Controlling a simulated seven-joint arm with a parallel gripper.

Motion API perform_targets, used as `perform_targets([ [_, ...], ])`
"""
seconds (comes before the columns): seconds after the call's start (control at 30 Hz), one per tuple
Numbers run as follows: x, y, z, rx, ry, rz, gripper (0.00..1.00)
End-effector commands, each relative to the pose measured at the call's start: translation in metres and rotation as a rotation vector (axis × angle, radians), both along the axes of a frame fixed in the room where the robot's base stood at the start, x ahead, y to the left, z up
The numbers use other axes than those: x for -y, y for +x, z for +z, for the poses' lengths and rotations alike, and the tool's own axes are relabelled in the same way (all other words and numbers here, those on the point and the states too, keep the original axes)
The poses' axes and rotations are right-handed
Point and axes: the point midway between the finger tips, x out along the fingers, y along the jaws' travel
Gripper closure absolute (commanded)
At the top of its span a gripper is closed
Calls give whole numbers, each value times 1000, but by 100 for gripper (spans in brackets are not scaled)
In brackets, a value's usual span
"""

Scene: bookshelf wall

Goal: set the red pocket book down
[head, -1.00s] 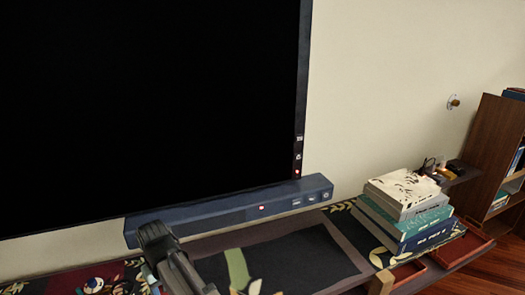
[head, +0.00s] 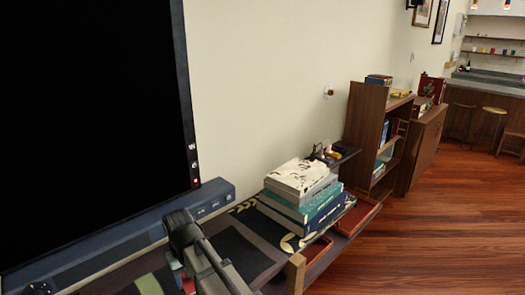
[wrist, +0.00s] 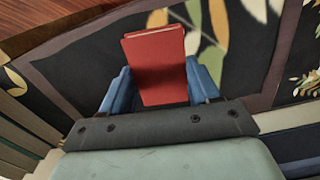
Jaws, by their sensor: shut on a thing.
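The red pocket book (wrist: 157,62) stands out from between the two blue fingers of my gripper (wrist: 160,88) in the wrist view. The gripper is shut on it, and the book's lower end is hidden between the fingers. Behind the book is a dark surface with a leaf pattern (wrist: 262,50). I cannot tell how far the book is from that surface. In the head view my dark arm (head: 205,255) shows at the lower edge, over the low cabinet, and the book cannot be made out clearly.
A stack of books (head: 303,192) stands on the low cabinet to the right of my arm. A blue-grey soundbar (head: 120,235) and a large black television (head: 90,110) are at left. Red trays (head: 358,215) sit right of the stack. Beyond are a wooden bookcase (head: 362,120) and open floor (head: 440,230).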

Motion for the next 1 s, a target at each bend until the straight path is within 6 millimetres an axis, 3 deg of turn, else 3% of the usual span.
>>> perform_targets([
  [0.03,16,8,1,0,0,-27,70],
  [0.5,141,66,7,0,0,-249,70],
  [1.0,282,106,13,0,0,-486,70],
])
